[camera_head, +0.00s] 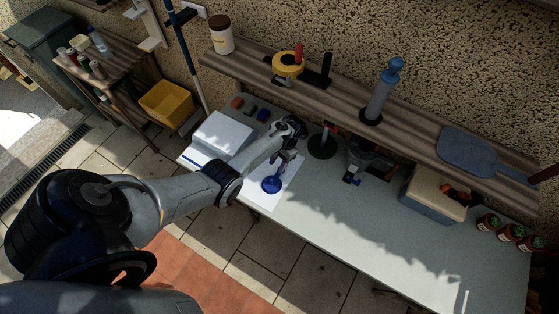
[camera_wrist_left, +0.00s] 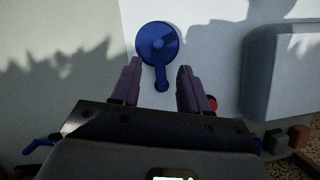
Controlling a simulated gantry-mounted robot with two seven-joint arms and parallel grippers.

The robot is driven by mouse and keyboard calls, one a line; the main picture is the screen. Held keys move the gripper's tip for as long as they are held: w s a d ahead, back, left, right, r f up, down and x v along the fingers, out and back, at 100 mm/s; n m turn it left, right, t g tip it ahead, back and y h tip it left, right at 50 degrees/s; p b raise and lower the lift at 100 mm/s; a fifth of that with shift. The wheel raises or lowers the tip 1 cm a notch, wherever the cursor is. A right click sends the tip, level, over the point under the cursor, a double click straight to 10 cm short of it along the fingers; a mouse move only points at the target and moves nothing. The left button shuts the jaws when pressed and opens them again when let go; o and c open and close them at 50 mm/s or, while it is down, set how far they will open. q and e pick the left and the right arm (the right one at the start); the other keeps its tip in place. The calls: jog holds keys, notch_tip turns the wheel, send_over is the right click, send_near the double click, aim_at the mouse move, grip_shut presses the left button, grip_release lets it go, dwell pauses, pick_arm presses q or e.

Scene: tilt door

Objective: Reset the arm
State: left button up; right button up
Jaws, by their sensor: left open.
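My left arm reaches in from the left in the head view, over the workbench (camera_head: 340,225). Its gripper (camera_head: 278,165) is open, just above a blue round object (camera_head: 271,185) on a white sheet (camera_head: 256,193). In the left wrist view the open fingers (camera_wrist_left: 160,85) point at the blue object (camera_wrist_left: 157,42), a disc with a short handle. The narrow end of the handle shows between the fingers, with gaps on both sides; I cannot tell whether they are level with it. My right gripper is not in view.
A white box (camera_head: 222,135) stands left of the gripper; a dark-based stand (camera_head: 322,146) and a vise-like tool (camera_head: 365,158) are to its right. A toolbox (camera_head: 432,198) and several small pots (camera_head: 512,232) are farther right. A shelf (camera_head: 345,92) overhangs the back. The bench's front middle is clear.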

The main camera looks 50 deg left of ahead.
pick_arm(q)
jog(key=shift+s, duration=0.1)
jog(key=s+f+g, duration=0.1)
jog(key=s+f, duration=0.1)
jog(key=s, duration=0.4)
jog(key=s+d+f+p, duration=0.1)
jog(key=s+f, duration=0.2)
jog(key=s, duration=0.2)
jog(key=s+f+g+y, duration=0.1)
jog(key=s+f, duration=0.1)
jog(key=s, duration=0.4)
jog(key=shift+s+d+f+m+g+p, duration=0.15)
jog(key=shift+s+f+m+g+p, duration=0.15)
jog(key=shift+m, duration=0.1)
jog(key=s+d+r+m+t+y+p, duration=0.1)
jog(key=s+d+r+m, duration=0.1)
jog(key=s+d, duration=0.3)
jog(key=s+d+r+t+p, duration=0.1)
jog(key=d+r+t, duration=0.3)
jog(key=d+r, duration=0.6)
jog(key=w+d+r+t, duration=0.2)
jog(key=w+r, duration=0.1)
jog(key=r, duration=0.6)
jog(key=w+d+r+t+h, duration=0.1)
jog(key=w+r+t, duration=0.2)
jog(key=r, duration=0.7)
jog(key=shift+d+r+m+t+h, duration=0.2)
jog(key=shift+d+m+t+h, duration=0.1)
jog(key=shift+d, duration=0.1)
